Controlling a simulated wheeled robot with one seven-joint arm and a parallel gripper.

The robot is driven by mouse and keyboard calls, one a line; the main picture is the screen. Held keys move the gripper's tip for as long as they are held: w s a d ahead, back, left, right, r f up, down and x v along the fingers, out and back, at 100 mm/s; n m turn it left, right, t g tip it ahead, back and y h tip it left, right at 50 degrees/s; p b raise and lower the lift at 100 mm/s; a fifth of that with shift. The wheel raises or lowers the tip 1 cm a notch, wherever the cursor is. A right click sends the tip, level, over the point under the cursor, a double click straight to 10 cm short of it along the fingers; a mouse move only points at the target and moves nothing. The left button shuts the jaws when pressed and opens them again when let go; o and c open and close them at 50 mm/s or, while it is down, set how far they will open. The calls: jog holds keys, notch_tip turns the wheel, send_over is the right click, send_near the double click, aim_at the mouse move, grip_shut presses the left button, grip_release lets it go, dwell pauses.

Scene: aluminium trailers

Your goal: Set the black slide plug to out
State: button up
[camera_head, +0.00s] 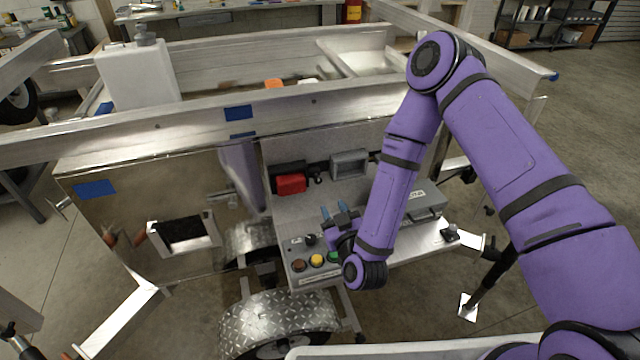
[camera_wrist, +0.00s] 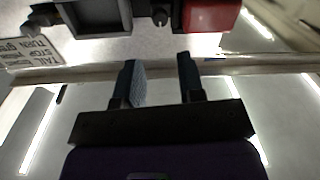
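A small black plug-like part (camera_head: 317,178) sits between a red box and a grey box on the trailer's panel. It also shows at the top of the wrist view (camera_wrist: 160,13), just beyond my fingertips. I take it for the black slide plug, but cannot tell whether it is in or out. My gripper (camera_head: 337,212) is in front of and below it in the head view. In the wrist view my gripper (camera_wrist: 158,70) is open, with two separated fingers and nothing between them. The fingertips appear apart from the plug.
The red box (camera_head: 290,183) and the grey box (camera_head: 349,164) flank the plug. A grey button box with red, yellow (camera_head: 317,260) and green buttons and a black knob (camera_head: 311,240) stands below my gripper. A metal rail (camera_head: 270,112) crosses above. Another black knob (camera_head: 450,233) is on the right.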

aim_at(319, 182)
jog(key=x, duration=1)
jog(key=shift+w+a, duration=0.1)
jog(key=shift+w, duration=0.25)
